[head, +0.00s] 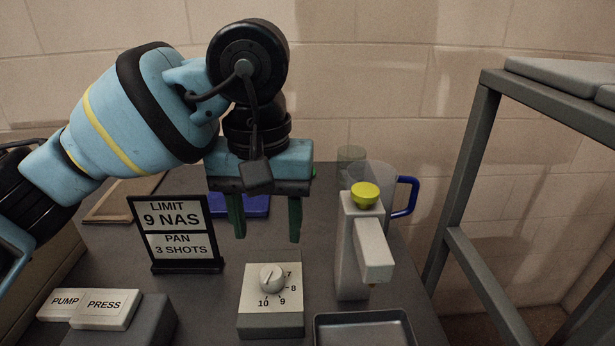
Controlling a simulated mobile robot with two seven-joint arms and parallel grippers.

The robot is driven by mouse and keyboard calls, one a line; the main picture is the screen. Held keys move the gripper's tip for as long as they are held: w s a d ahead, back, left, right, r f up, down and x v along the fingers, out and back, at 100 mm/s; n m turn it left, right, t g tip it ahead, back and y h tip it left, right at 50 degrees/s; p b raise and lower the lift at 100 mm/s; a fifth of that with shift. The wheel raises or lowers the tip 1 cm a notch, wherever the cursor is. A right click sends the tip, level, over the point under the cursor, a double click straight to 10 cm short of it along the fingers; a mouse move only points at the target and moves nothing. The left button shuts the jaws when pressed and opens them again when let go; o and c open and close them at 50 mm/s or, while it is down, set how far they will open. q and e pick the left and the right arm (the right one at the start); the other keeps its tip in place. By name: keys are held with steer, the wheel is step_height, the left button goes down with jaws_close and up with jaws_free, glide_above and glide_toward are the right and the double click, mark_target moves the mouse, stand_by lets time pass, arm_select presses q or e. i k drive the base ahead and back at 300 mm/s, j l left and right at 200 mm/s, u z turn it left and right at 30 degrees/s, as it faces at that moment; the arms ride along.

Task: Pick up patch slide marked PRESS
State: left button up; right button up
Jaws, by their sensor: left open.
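The patch slide marked PRESS (104,309) is a pale slab with dark lettering at the lower left of the head view. It rests at the top of a dark grey block, beside a similar slide marked PUMP (64,302). My left gripper (267,222) hangs pointing down over the table, right of and farther back than the slides. Its two green fingers are apart with nothing seen between them. My right gripper does not show.
A black sign (180,233) stands between the slides and my left gripper. A dial box (271,296), a white dispenser (352,245) with a yellow top, a blue-handled jug (405,196) and a dark tray (364,330) are to the right. A grey metal frame (462,180) rises at far right.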

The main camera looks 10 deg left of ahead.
mark_target(113, 309)
steer(key=k+l, duration=0.2)
steer(key=k, duration=0.3)
steer(key=k+l, duration=0.2)
steer(key=k, duration=0.25)
steer(key=k+l, duration=0.2)
steer(key=k, duration=0.3)
